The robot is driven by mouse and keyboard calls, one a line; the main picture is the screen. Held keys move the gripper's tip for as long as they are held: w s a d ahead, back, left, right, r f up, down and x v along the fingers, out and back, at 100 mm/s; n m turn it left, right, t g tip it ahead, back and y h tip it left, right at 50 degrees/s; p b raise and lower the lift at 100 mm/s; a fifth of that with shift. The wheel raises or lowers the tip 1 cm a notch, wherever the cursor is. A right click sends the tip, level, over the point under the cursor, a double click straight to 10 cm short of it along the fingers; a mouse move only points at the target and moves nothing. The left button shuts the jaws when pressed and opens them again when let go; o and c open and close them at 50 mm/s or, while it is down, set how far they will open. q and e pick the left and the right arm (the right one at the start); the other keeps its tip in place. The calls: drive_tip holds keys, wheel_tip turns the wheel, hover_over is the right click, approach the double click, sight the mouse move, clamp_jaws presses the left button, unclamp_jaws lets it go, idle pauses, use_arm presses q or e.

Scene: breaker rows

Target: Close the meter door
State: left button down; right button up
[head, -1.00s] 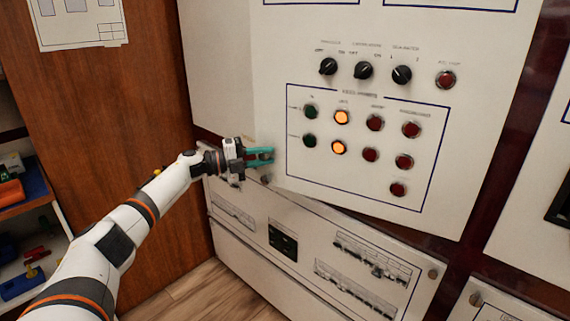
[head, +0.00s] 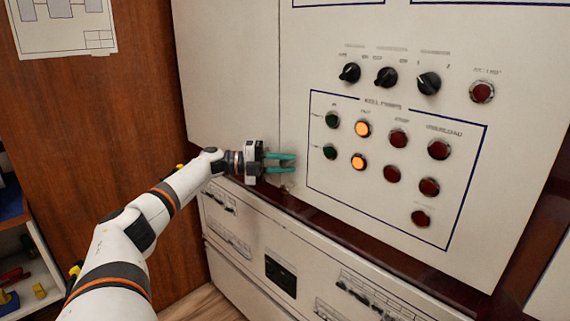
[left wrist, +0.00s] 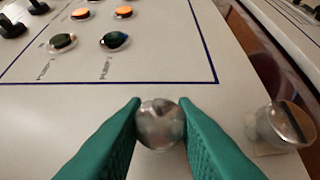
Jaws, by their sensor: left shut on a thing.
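The meter door is the large white panel (head: 330,60) with knobs and lamps, in the middle and right of the head view. It looks flush or nearly flush with the white panel on its left; any small gap is hard to see. My left gripper (head: 281,163) is at the door's lower left edge. In the left wrist view its green fingers (left wrist: 160,128) are shut on a round, shiny metal knob (left wrist: 160,125), one finger on each side. A second metal knob (left wrist: 289,124) sits just to the right, apart from the fingers. My right gripper is out of view.
A dark red frame strip (head: 380,255) runs below the door, above a white lower cabinet (head: 235,268) with breaker rows. A fixed white panel (head: 225,70) adjoins the door's left edge. A wooden wall (head: 110,120) and shelves with coloured items stand left.

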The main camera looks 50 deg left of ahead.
use_arm(q)
drive_tip(key=c, duration=1.6)
unclamp_jaws()
drive_tip(key=shift+w+a+r, duration=0.1)
drive_tip(key=shift+w+r, duration=0.05)
drive_tip(key=shift+r, duration=0.1)
drive_tip(key=o, duration=0.3)
drive_tip(key=shift+w+f, duration=0.1)
drive_tip(key=shift+w, duration=0.05)
drive_tip(key=shift+o, duration=0.7)
drive_tip(key=shift+f, duration=0.1)
drive_tip(key=shift+d, duration=0.2)
drive_tip(key=shift+f, duration=0.1)
